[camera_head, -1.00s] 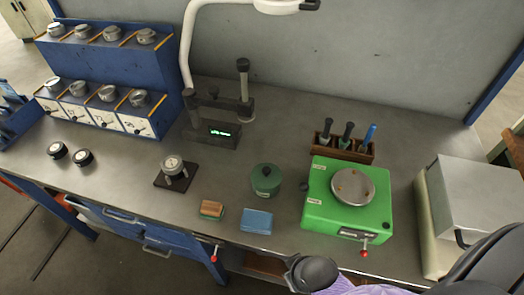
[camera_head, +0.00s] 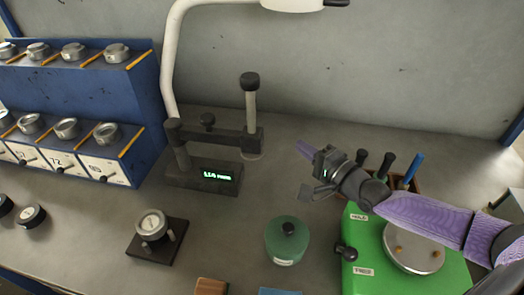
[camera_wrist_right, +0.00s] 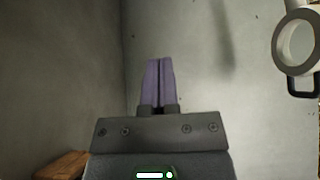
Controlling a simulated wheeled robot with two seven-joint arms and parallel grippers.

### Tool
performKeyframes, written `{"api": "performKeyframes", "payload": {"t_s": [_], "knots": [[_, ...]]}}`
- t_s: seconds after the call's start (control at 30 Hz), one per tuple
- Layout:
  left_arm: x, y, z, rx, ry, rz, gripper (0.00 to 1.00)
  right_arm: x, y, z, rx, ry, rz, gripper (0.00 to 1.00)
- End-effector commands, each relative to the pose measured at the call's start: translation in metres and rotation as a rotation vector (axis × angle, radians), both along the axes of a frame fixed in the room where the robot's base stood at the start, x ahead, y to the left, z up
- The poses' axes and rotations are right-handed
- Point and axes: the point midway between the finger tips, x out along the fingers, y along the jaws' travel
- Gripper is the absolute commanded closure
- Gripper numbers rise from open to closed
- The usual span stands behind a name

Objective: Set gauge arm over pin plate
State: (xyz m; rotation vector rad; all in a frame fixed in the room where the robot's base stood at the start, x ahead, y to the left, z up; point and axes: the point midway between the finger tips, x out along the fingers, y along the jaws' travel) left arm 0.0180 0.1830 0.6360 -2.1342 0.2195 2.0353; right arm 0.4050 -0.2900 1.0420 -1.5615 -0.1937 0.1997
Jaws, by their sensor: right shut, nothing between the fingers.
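A dark gauge stand with a green lit display (camera_head: 217,176) stands at the back of the bench. Its dark horizontal arm (camera_head: 225,140) carries an upright grey post with a black knob (camera_head: 250,82) at its right end. The green box (camera_head: 365,250) at the right bears a round steel plate (camera_head: 415,258) with small coppery pins; I cannot tell if this is the pin plate. My right gripper (camera_head: 305,150) is shut and empty, raised right of the gauge arm and apart from it. Its purple fingers also show together in the right wrist view (camera_wrist_right: 159,83). My left gripper is out of view.
A wooden rack (camera_head: 421,185) with handled tools is partly behind my right arm. A white lamp arm (camera_head: 170,60) rises behind the stand.

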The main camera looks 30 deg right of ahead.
Motion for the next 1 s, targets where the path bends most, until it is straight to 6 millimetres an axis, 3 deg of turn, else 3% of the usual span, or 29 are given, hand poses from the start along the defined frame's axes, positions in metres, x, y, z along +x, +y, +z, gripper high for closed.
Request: {"api": "performKeyframes", "payload": {"t_s": [0.47, 1.0], "knots": [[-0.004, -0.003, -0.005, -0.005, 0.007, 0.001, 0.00, 0.007, 0.001, -0.002, 0.002, -0.003, -0.002, 1.00], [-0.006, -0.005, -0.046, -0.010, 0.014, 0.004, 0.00, 0.099, 0.025, -0.004, 0.001, -0.004, -0.001, 1.00]]}}
